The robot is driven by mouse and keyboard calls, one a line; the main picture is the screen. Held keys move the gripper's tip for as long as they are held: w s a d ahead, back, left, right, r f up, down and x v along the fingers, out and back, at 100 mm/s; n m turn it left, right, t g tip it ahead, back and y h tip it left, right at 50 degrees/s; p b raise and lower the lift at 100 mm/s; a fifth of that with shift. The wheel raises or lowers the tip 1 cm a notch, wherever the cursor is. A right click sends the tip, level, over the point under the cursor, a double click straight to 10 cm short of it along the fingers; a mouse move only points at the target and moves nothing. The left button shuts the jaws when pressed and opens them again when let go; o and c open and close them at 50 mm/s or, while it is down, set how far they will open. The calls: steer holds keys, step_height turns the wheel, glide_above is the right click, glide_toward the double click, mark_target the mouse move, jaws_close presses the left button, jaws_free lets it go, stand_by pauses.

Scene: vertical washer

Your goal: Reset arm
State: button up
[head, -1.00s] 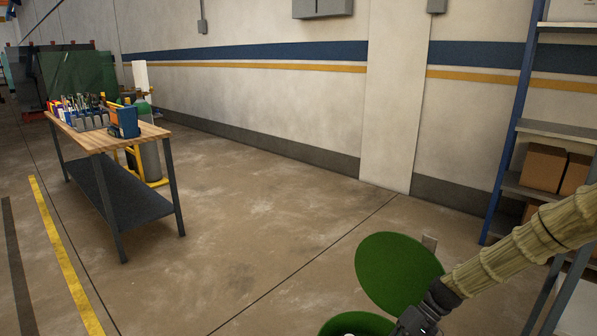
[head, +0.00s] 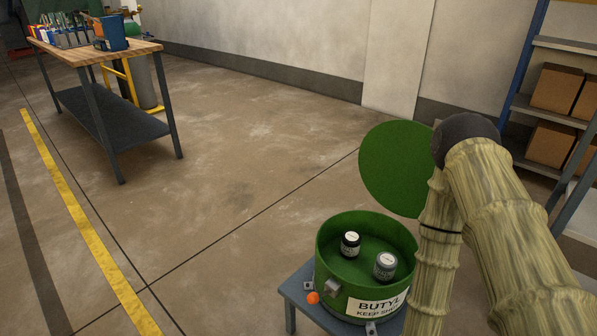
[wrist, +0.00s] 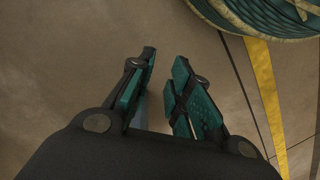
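My gripper (wrist: 165,60) shows in the wrist view with its two teal-padded fingers apart. Nothing is held between them, and bare floor shows past the fingertips. In the head view my arm is folded at the right, its elbow up beside the round green lid. The gripper itself is out of the head view.
A green drum (head: 330,262) labelled "BUTYL" stands on a small grey-blue stand (head: 292,292), its green lid (head: 392,168) raised. Two dark jars (head: 350,244) (head: 385,265) stand inside. A workbench (head: 140,50) is at the back left, shelves with boxes (head: 557,88) at right.

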steer(key=s+f+b, duration=0.3)
steer(key=s, duration=0.1)
step_height(320, 180, up, 31)
steer(key=s+d+t+p, duration=0.1)
steer(key=p, duration=3)
steer(key=shift+r+n+h, duration=0.2)
steer(key=shift+n+h, duration=0.1)
steer(key=shift+h, duration=0.1)
